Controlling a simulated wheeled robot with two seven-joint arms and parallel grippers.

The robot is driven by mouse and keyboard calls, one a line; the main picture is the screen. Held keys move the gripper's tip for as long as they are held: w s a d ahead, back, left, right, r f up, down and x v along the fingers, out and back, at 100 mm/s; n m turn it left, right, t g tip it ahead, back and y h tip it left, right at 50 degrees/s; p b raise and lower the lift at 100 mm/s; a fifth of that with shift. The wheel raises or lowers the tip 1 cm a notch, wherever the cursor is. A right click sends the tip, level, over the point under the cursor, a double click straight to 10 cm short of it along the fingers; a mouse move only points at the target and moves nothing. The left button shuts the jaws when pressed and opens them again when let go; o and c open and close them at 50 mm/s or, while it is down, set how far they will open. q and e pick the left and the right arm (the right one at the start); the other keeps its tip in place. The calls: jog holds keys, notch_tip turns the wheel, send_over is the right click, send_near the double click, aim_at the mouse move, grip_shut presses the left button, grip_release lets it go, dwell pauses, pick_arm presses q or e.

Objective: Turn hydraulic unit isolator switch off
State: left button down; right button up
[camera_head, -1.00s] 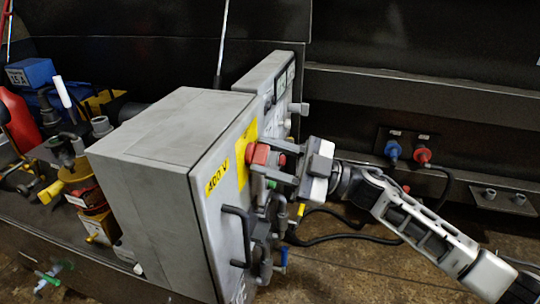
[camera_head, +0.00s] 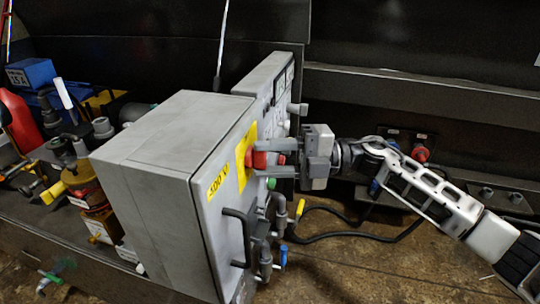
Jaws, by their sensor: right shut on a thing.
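The isolator switch has a red handle (camera_head: 262,159) on a yellow plate (camera_head: 244,152), on the front of the grey cabinet marked 400 V (camera_head: 160,140) in the head view. My right gripper (camera_head: 259,160) reaches in from the right, one finger above and one below the red handle, and is shut on it. The fingers partly cover the handle, so its exact angle is hard to tell. My left gripper is not in view.
Below the switch are a green button (camera_head: 271,184), a black door handle (camera_head: 238,236) and grey pipe fittings with a blue lever (camera_head: 283,257). A second grey panel (camera_head: 276,92) stands behind. Blue and red connectors (camera_head: 421,154) are on the back wall, partly behind my arm.

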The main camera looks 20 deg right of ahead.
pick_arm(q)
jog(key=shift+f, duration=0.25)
pick_arm(e)
jog(key=shift+n+h, duration=0.3)
jog(key=shift+n, duration=0.4)
jog(key=o, duration=1)
pick_arm(q)
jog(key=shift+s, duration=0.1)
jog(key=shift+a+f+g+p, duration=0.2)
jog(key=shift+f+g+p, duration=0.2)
jog(key=shift+p, duration=0.15)
pick_arm(e)
jog(key=v, duration=1.6)
jog(key=shift+w+r, duration=0.1)
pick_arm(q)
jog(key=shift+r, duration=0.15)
